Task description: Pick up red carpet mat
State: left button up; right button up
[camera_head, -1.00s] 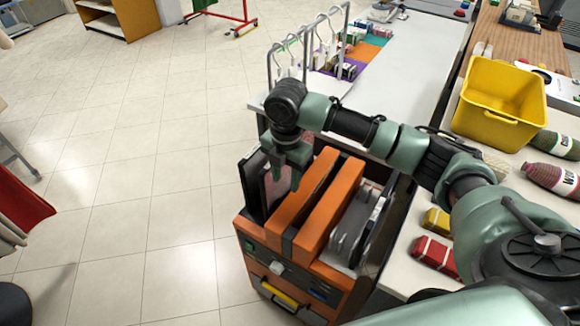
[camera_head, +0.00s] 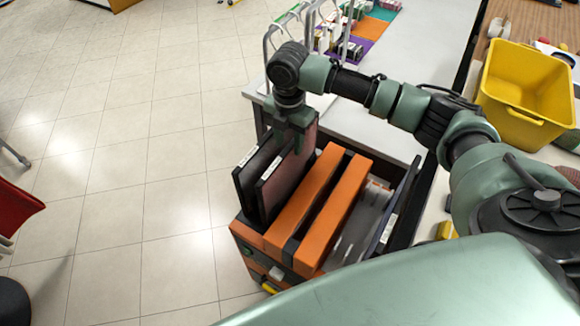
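The red carpet mat (camera_head: 288,172) looks like a dull pinkish-red panel with a dark edge and a white label. It stands upright in the left part of an orange and black cart (camera_head: 249,236). My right gripper (camera_head: 297,143) points down at the mat's upper far edge, with a finger overlapping its reddish face. The finger gap is hidden, so I cannot tell whether it is shut on the mat. My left gripper is out of view.
A dark panel (camera_head: 244,180) stands just left of the mat. Two thick orange pads (camera_head: 305,200) stand to its right. A metal hanger rack (camera_head: 268,45) and white table (camera_head: 425,50) lie behind. A yellow bin (camera_head: 525,90) is at right.

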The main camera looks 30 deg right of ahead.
aim_at(290, 153)
notch_tip(290, 153, down, 5)
jog(key=shift+d+r+p, duration=0.15)
jog(key=shift+r+p, duration=0.05)
jog(key=shift+p, duration=0.6)
jog(key=shift+f, duration=0.2)
grip_shut()
dwell(0.6)
